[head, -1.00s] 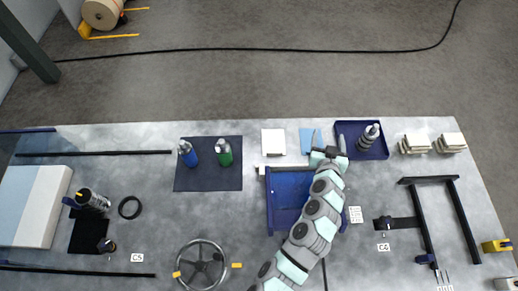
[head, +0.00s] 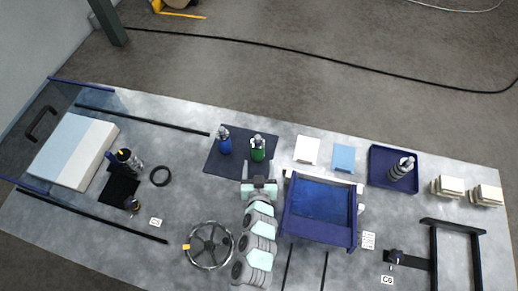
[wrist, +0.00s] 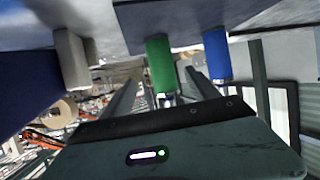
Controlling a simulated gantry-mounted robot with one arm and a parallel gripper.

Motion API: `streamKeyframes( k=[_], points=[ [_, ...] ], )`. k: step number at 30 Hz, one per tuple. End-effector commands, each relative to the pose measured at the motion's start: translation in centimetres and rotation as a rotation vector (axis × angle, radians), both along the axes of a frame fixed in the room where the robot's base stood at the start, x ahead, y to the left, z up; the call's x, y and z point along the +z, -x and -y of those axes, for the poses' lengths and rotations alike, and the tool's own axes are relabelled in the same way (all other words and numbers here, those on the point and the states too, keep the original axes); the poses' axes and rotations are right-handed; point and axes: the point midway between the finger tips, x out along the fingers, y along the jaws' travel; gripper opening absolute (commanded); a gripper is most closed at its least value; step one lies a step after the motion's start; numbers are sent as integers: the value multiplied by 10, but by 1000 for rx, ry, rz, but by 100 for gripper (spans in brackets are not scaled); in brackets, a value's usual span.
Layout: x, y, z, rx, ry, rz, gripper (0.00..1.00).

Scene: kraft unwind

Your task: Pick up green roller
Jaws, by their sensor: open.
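The green roller (head: 257,150) stands on the dark mat (head: 212,164), just right of the blue roller (head: 225,142). My gripper (head: 258,170) is open and empty, just on the near side of the green roller in the head view. In the wrist view, which looks upside down, the green roller (wrist: 160,62) shows beyond and between my spread fingers (wrist: 160,88). The blue roller (wrist: 216,55) is to its right there. I cannot tell whether either finger touches the green roller.
A blue tray-like frame (head: 320,232) stands right of my arm. A handwheel (head: 209,245) is at near left. A blue tray (head: 376,180) holds a grey roller (head: 402,168). A white card (head: 306,150) lies right of the mat.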

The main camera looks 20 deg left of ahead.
Motion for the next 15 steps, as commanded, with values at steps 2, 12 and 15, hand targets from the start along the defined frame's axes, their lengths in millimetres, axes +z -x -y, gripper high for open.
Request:
streamKeyframes(
  k=[2, 12, 15],
  points=[
    [-3, -13, -5, 0, -3, 4, 69],
    [-12, -40, -16, -3, -1, 6, 69],
    [-15, -51, -22, -3, -3, 5, 69]
  ],
)
